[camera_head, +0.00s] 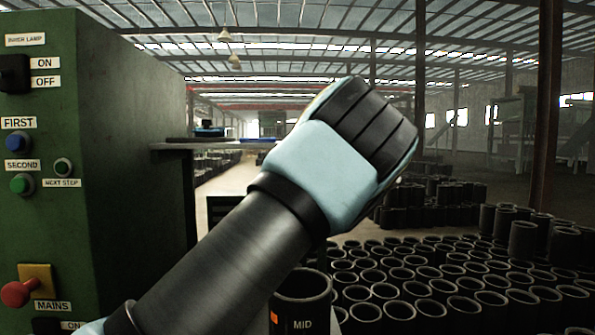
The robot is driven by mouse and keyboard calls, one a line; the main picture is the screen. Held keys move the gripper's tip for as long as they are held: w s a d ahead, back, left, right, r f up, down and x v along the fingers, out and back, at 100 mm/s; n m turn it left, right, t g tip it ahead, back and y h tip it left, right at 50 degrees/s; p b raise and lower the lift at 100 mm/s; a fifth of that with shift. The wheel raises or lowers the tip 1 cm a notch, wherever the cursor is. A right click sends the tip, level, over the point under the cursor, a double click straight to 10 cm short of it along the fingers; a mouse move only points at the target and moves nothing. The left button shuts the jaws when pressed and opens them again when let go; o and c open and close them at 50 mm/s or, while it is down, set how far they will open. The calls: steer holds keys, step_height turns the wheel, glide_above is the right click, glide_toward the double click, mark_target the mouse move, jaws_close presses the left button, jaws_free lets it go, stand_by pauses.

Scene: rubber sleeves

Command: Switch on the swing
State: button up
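A green control cabinet (130,130) stands at the left. On its face are a black switch (14,74) with ON and OFF labels below a lamp label, a blue button (18,142) labelled FIRST, a green button (22,184) labelled SECOND and a small green button (62,167) labelled NEXT STEP. A red knob (18,293) on a yellow plate sits beside MAINS. A partly cut-off ON label (72,326) shows at the bottom edge. I see no label reading swing.
A dark sleeve (302,296) marked MID stands below my arm. Many black sleeves (450,290) fill the lower right, with further stacks behind. A grey shelf or table (225,145) juts out right of the cabinet. Dark posts (545,100) stand at the right.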

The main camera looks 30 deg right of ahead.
jaws_close()
stand_by(0.6)
